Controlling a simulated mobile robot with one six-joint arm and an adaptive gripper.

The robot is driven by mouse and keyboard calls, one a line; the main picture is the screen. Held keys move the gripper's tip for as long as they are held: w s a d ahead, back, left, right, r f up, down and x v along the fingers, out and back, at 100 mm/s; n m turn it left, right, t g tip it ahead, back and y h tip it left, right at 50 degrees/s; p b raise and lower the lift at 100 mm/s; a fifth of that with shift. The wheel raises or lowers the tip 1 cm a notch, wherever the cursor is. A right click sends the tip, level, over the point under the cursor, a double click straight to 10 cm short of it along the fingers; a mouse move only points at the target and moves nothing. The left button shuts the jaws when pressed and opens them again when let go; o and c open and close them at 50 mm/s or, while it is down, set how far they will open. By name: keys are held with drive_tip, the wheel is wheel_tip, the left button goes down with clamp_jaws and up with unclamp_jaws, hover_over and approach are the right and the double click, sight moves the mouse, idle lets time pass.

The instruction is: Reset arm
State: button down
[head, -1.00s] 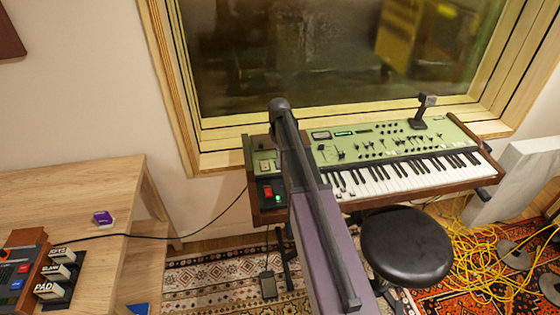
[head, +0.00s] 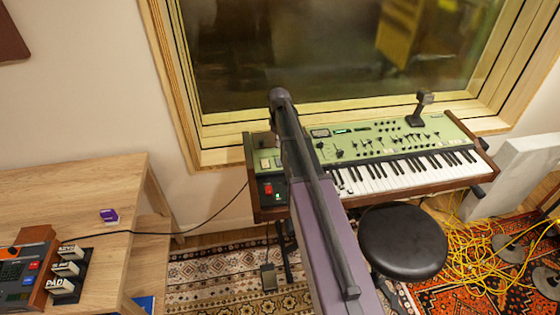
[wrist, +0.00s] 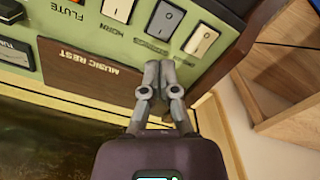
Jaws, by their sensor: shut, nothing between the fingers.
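My gripper (wrist: 158,78) is shut and empty in the wrist view, its two grey fingers together in front of a green panel (wrist: 83,42) of the keyboard. The panel carries several rocker switches and a dark brown plate marked MUSIC REST (wrist: 92,75). I cannot tell whether the fingertips touch the panel. In the head view my arm rises across the middle, over the left part of the green keyboard (head: 376,128), and hides part of it. The gripper itself cannot be made out there.
A round black stool (head: 402,242) stands before the keyboard. A wooden desk (head: 112,180) is at left, with a purple box (head: 109,215) and a control unit (head: 24,272). A window (head: 330,60) is behind. Yellow cables (head: 478,250) lie on the rug at right.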

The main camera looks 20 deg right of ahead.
idle(0.3)
drive_tip(key=s+a+r+m+p, duration=0.1)
drive_tip(key=s+a+m, duration=0.1)
drive_tip(key=s+a, duration=0.5)
drive_tip(key=s+a+r+m+p, duration=0.1)
drive_tip(key=s+a+r+p, duration=0.1)
drive_tip(key=s+a, duration=0.6)
drive_tip(key=s, duration=0.7)
drive_tip(key=shift+s+a+m, duration=0.3)
drive_tip(key=shift+s+m, duration=0.05)
drive_tip(key=shift+m, duration=0.05)
drive_tip(key=shift+d, duration=0.15)
